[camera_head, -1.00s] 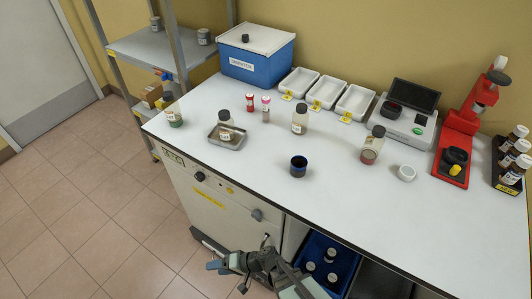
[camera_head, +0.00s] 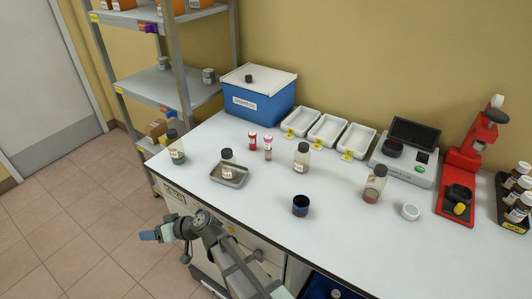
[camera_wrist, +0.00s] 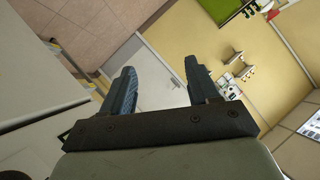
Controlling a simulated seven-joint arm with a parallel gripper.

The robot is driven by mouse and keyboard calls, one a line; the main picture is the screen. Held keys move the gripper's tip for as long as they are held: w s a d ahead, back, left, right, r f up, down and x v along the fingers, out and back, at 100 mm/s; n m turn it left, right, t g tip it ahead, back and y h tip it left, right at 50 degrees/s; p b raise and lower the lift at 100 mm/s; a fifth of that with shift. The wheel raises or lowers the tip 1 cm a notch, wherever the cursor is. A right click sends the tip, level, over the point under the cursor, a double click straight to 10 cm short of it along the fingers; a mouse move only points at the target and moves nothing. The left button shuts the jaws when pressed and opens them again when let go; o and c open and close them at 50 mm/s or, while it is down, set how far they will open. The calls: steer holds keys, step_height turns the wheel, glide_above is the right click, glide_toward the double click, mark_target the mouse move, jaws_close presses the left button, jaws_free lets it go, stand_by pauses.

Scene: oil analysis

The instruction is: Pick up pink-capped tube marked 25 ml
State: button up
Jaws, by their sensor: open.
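A small pink-capped tube (camera_head: 268,147) stands on the white bench in the head view, just right of a red-capped tube (camera_head: 253,141). Any volume marking on it is too small to read. My gripper (camera_head: 149,235) is off the bench's front left edge, over the floor, well away from the tubes. In the wrist view my gripper (camera_wrist: 160,82) is open and empty, with its two dark fingers apart. The wrist view shows the room sideways, without the tubes.
A metal dish (camera_head: 229,175) holding a jar is in front of the tubes. A green-bottomed bottle (camera_head: 176,152) is left of them, and a clear bottle (camera_head: 302,160) right. A blue bin (camera_head: 258,97) and white trays (camera_head: 296,122) stand behind. A dark blue cup (camera_head: 300,206) is near the front.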

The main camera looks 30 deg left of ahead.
steer(key=w+d+r+t, duration=0.2)
steer(key=w+r+t, duration=0.2)
steer(key=w+r, duration=1)
steer(key=w+d+r+t, duration=0.1)
steer(key=w+r+t, duration=0.2)
steer(key=w+r, duration=1.05)
steer(key=m+h, duration=0.2)
steer(key=h, duration=0.6)
glide_toward(271, 139)
steer(key=f, duration=0.1)
steer(key=x, duration=0.8)
steer(key=shift+w+a+f, duration=0.15)
steer(key=shift+a, duration=0.05)
steer(key=shift+a+x, duration=0.15)
steer(key=shift+x, duration=1.2)
steer(key=shift+a+x, duration=0.15)
steer(key=shift+x, duration=1.2)
steer(key=shift+c, duration=0.4)
steer(key=c, duration=0.9)
